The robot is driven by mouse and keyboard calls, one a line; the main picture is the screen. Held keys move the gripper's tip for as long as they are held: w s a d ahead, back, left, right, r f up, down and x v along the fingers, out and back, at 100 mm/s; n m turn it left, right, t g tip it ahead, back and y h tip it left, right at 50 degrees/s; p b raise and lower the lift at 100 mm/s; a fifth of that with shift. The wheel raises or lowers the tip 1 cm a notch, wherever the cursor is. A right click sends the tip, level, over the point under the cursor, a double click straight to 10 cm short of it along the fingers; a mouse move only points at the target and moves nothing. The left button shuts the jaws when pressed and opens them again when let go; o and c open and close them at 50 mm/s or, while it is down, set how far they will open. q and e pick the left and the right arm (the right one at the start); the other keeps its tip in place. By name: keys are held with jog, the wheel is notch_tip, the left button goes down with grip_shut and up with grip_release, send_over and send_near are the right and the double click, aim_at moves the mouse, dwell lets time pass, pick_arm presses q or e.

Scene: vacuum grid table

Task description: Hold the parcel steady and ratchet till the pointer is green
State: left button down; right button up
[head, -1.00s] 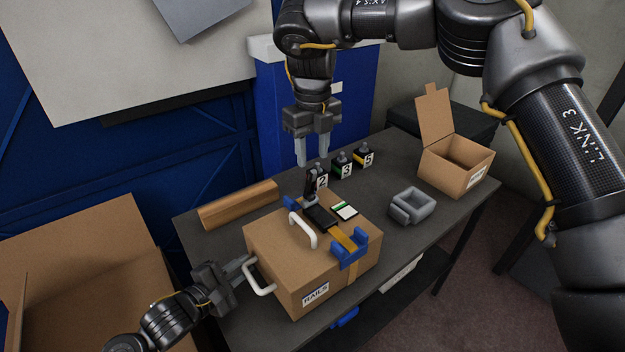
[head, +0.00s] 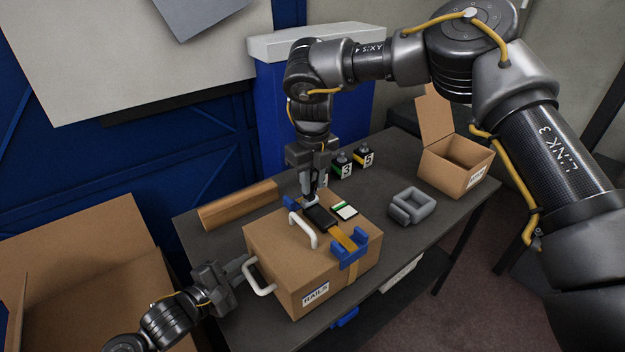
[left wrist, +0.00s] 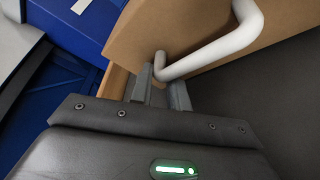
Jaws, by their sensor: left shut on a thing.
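The parcel (head: 280,250) is a brown box labelled RAILS, on the table in the head view. A yellow strap (head: 343,238) with blue corner pieces (head: 350,250) and a black ratchet (head: 319,216) crosses its top. A small white card with a green edge (head: 344,211) lies beside the ratchet; no pointer can be made out. My left gripper (head: 243,266) is shut on the white side handle (head: 262,282); the handle (left wrist: 215,48) also shows in the left wrist view. My right gripper (head: 308,190) is down at the ratchet's lever, which it mostly hides; its finger gap is unclear.
A grey holder (head: 411,207) and an open carton (head: 455,160) are to the right. A brown bar (head: 238,205) lies at the back left. A large open box (head: 90,250) stands left of the table.

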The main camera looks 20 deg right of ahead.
grip_shut()
jog(key=shift+s+f, duration=0.1)
